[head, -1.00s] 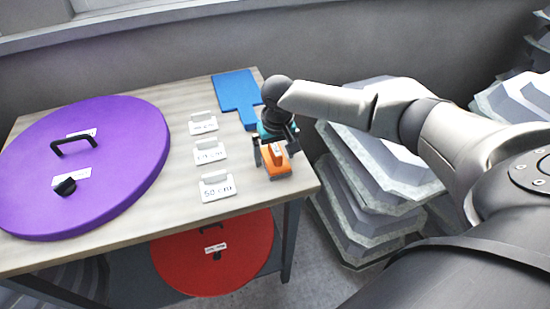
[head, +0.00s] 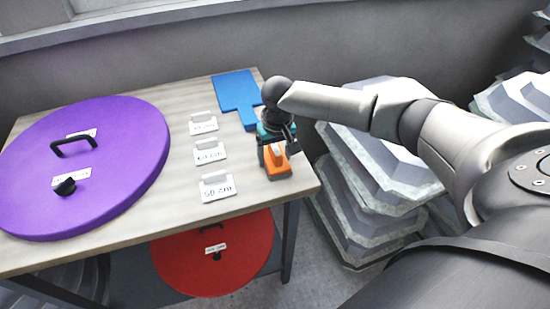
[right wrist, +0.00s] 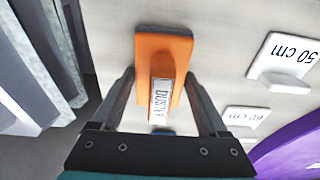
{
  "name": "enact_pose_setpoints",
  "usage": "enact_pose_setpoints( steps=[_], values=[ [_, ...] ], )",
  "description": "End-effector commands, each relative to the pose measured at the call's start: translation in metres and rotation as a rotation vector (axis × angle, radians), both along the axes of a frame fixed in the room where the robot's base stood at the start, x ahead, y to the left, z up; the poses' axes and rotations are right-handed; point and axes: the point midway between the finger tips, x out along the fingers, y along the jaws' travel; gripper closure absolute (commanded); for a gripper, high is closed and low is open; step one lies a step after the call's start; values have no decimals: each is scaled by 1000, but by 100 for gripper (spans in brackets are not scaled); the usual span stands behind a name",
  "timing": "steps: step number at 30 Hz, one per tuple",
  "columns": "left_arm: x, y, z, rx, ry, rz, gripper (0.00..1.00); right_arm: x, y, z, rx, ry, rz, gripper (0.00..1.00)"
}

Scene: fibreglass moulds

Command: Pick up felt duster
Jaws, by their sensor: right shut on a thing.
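The felt duster (head: 279,171) is an orange block with a raised handle, lying near the right edge of the wooden table. In the right wrist view the duster (right wrist: 163,50) shows a white label reading "DUSTER" along its handle. My right gripper (head: 275,153) reaches down over it from above, with one finger on each side of the handle. In the right wrist view the right gripper (right wrist: 160,88) is shut on the duster's handle. The duster still appears to rest on the tabletop. My left gripper is not in view.
A big purple disc (head: 110,175) with a black handle covers the table's left side. Several white size cards (head: 216,188) stand left of the duster. A blue paddle-shaped board (head: 236,92) lies behind. A red disc (head: 240,255) sits below; grey moulds (head: 365,190) are stacked at right.

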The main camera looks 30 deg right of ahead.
Motion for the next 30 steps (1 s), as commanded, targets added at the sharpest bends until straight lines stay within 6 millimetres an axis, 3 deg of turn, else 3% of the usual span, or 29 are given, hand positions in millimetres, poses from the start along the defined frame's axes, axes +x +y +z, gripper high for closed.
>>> enact_pose_setpoints(
  steps=[8, 14, 20, 30],
  values=[
    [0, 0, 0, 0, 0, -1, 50, 1, 0, 3, 1, -2, -1, 84],
    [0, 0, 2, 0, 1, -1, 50, 1, 0, 21, 1, -4, 0, 84],
    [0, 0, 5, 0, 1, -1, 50, 2, 0, 65, 0, -6, 1, 84],
    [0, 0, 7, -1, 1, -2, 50, 2, 0, 160, 1, -7, 0, 84]
  ],
)
